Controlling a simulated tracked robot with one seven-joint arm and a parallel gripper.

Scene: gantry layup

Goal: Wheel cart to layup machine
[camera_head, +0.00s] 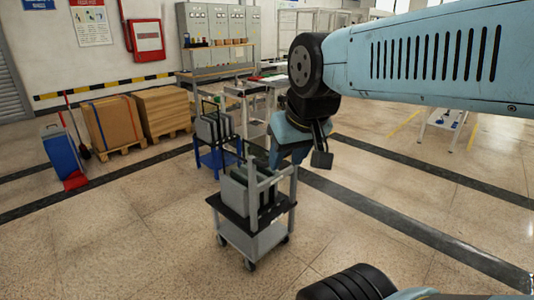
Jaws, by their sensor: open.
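A grey cart (252,243) with a dark upper deck, grey posts and small casters stands on the floor near the middle of the view. Upright grey and dark panels stand on its upper deck. My gripper (298,156) hangs at the cart's upper right, pointing down, and is open. It overlaps the top of the cart's right post in the picture; I cannot tell if they touch. The gripper hides part of the cart's handle side. I cannot make out the layup machine with certainty.
A blue cart (216,161) with similar panels stands just behind. Cardboard boxes on pallets (113,124), a blue bin (61,151) and a workbench (215,74) line the back left. A white stand (444,121) is at the right. The floor in front and to the left is clear.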

